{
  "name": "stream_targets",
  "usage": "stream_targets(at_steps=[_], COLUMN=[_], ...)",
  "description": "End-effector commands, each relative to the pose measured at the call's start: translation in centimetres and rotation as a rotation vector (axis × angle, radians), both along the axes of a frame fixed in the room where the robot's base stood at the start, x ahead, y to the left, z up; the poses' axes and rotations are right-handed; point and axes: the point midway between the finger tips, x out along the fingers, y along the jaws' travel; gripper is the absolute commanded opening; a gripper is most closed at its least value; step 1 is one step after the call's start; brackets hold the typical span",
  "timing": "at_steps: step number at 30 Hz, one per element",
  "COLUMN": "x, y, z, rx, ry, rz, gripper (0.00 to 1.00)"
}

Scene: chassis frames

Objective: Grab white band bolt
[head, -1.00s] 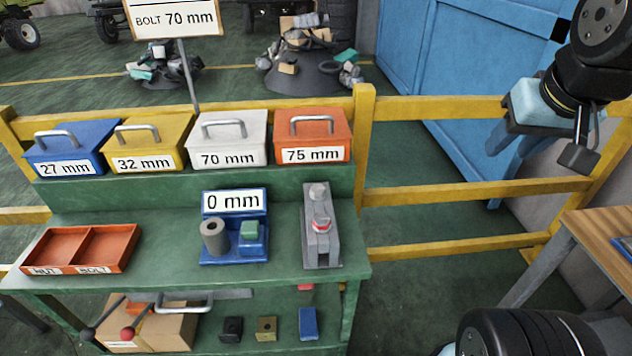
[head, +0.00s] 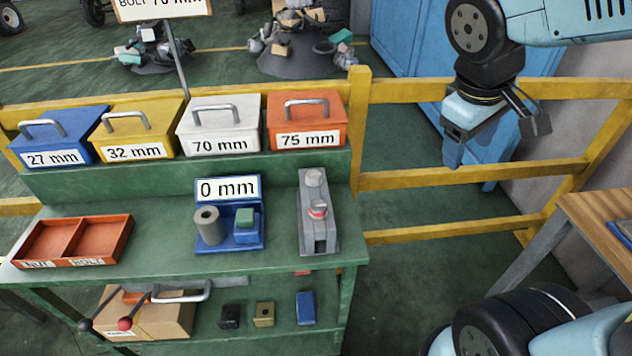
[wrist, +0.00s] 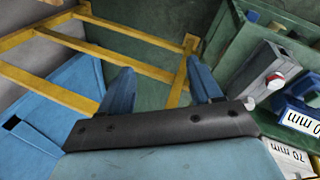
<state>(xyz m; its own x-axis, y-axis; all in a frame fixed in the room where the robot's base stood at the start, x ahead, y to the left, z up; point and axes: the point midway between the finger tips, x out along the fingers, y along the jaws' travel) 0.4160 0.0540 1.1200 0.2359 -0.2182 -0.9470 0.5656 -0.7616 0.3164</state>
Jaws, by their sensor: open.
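A grey block fixture (head: 320,235) stands at the right end of the green bench's top. A part with a red band (head: 318,211) sits on it, and a pale round head (head: 313,177) shows behind that. I cannot make out a white band on either. In the wrist view the red-marked part (wrist: 274,80) and a pale round end (wrist: 249,103) show on the right. My gripper (head: 456,160) hangs right of the bench, above the floor and apart from the fixture. In the wrist view its blue fingers (wrist: 160,66) are apart, with nothing between them.
A blue gauge stand (head: 232,243) reading 0 mm is left of the fixture. Lidded boxes, including the white 70 mm box (head: 220,128), line the raised back shelf. An orange nut and bolt tray (head: 70,242) is at left. A yellow railing (head: 470,178) runs near my gripper.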

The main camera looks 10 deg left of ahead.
Motion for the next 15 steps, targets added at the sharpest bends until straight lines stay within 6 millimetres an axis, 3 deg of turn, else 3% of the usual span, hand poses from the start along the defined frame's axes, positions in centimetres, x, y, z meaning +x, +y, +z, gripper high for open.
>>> stream_targets(at_steps=[15], x=[1.8], y=[10.6], z=[-5.2], rx=[-0.633], ry=[0.202], rz=[0.796], gripper=[0.64])
